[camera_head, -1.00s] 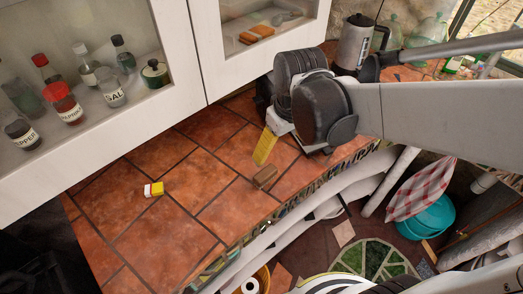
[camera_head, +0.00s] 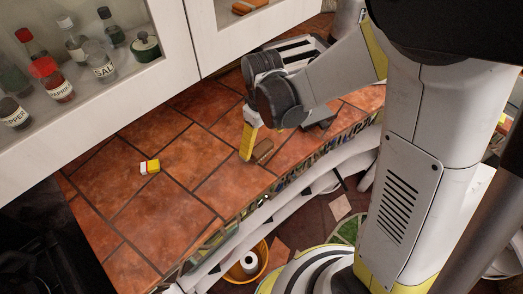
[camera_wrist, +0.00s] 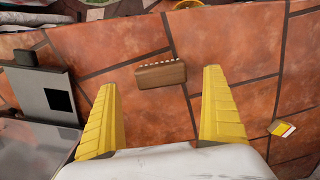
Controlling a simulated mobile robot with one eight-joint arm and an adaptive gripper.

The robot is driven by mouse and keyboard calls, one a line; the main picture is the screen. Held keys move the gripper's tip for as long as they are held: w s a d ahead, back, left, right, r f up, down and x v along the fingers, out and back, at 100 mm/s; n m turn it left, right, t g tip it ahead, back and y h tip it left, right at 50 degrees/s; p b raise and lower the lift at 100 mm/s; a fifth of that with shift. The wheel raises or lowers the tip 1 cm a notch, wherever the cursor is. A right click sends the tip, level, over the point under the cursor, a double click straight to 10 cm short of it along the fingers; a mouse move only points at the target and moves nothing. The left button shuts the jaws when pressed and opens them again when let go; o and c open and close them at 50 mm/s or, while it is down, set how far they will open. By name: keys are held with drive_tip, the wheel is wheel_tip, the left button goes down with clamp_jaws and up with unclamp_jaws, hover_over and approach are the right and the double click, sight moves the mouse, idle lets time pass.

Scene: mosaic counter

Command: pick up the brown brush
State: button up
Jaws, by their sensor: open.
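The brown brush (camera_head: 263,151) lies on the tiled counter near its front edge. In the wrist view the brush (camera_wrist: 161,76) lies ahead of my gripper (camera_wrist: 160,90), between the lines of its two yellow fingers, with its pale bristles facing away. My gripper is open and nothing is between its fingers. In the head view my gripper (camera_head: 248,141) hangs just left of the brush with its yellow finger pointing down. The other finger is hidden there. I cannot tell the exact height of the fingertips above the counter.
A small yellow, white and red box (camera_head: 150,167) lies on the counter to the left; it also shows in the wrist view (camera_wrist: 282,129). A metallic toaster-like appliance (camera_wrist: 45,95) stands left of my fingers in the wrist view. A glass-fronted cabinet with jars overhangs the counter's back.

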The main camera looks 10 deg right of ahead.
sight(261, 147)
wheel_tip(261, 147, down, 4)
drive_tip(key=shift+a+b, duration=0.1)
drive_tip(key=shift+b, duration=0.6)
drive_tip(key=shift+r, duration=0.1)
drive_tip(key=c, duration=1.4)
drive_tip(key=shift+r, duration=0.15)
drive_tip(key=r, duration=0.1)
drive_tip(key=r+p, duration=0.1)
drive_tip(key=r, duration=0.1)
drive_tip(key=r+p, duration=0.1)
drive_tip(key=shift+s+d+r, duration=0.15)
drive_tip(key=shift+d+r, duration=0.15)
drive_tip(key=shift+d, duration=0.1)
drive_tip(key=shift+s+d+r+p, duration=0.55)
drive_tip(key=shift+d+r, duration=0.45)
drive_tip(key=shift+d, duration=0.7)
drive_tip(key=shift+s+d+r+p, duration=0.6)
drive_tip(key=shift+d+r, duration=0.45)
drive_tip(key=shift+d, duration=0.7)
drive_tip(key=shift+s+d+r+p, duration=0.4)
drive_tip(key=shift+s+d+r, duration=0.45)
drive_tip(key=shift+d, duration=0.85)
drive_tip(key=shift+w+r, duration=0.15)
drive_tip(key=shift+w, duration=0.05)
drive_tip(key=shift+o, duration=1.3)
